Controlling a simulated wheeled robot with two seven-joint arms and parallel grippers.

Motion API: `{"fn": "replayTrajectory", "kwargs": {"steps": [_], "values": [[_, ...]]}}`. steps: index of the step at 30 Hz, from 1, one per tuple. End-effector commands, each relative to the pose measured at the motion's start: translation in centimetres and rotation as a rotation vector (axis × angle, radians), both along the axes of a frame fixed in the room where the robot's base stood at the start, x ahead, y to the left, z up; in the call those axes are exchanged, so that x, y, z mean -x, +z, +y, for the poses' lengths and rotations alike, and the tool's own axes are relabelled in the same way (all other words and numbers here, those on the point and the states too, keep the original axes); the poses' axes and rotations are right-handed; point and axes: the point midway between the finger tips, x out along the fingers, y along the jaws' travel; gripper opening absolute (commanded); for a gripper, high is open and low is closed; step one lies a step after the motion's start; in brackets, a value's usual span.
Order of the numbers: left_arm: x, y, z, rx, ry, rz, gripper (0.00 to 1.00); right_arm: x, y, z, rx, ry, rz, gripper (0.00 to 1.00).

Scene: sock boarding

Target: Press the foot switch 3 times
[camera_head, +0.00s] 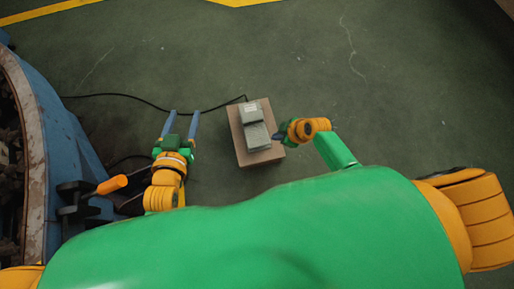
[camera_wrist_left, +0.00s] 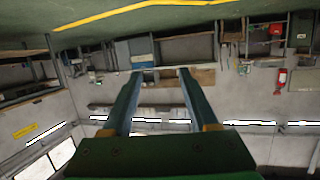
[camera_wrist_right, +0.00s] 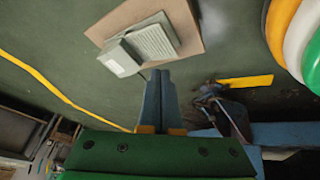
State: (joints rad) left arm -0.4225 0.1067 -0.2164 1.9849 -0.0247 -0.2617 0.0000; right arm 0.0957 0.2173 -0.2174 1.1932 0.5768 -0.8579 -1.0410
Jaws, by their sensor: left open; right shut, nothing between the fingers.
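The foot switch (camera_head: 256,134) is a grey pedal with a lighter box end, lying on a brown board (camera_head: 241,147) on the floor. It also shows in the right wrist view (camera_wrist_right: 153,42), above the fingertips in the picture. My right gripper (camera_head: 277,136) is shut and empty at the right edge of the board; whether it touches the pedal I cannot tell. Its closed blue fingers show in the right wrist view (camera_wrist_right: 159,75). My left gripper (camera_head: 183,113) is open and empty, left of the board. Its spread fingers show in the left wrist view (camera_wrist_left: 160,72).
A black cable (camera_head: 140,98) runs left from the switch across the floor. A blue machine (camera_head: 62,150) with an orange-handled part (camera_head: 112,184) stands at the left. The green floor (camera_head: 400,90) beyond and right of the board is clear. Yellow lines mark the far floor.

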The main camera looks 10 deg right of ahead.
Motion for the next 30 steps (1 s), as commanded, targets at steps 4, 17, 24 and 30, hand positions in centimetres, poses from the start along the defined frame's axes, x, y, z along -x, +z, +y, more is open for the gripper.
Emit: {"fn": "replayTrajectory", "kwargs": {"steps": [4, 17, 24, 30], "values": [[-0.2, 1.3, -0.3, 0.058, -0.006, -0.240, 0.60, -3.6, -3.8, 2.1, -0.019, 0.227, -0.130, 0.00], [1.3, 6.8, -0.1, 0.104, -0.010, -0.429, 0.60, -5.3, -2.1, 3.9, -0.023, 0.435, -0.244, 0.00], [1.4, 7.3, -0.2, 0.110, -0.013, -0.456, 0.60, -5.3, -2.3, 3.8, -0.023, 0.432, -0.243, 0.00], [2.1, 9.7, -0.4, 0.144, -0.026, -0.592, 0.60, -5.2, -2.8, 3.7, -0.024, 0.433, -0.242, 0.00]]}}
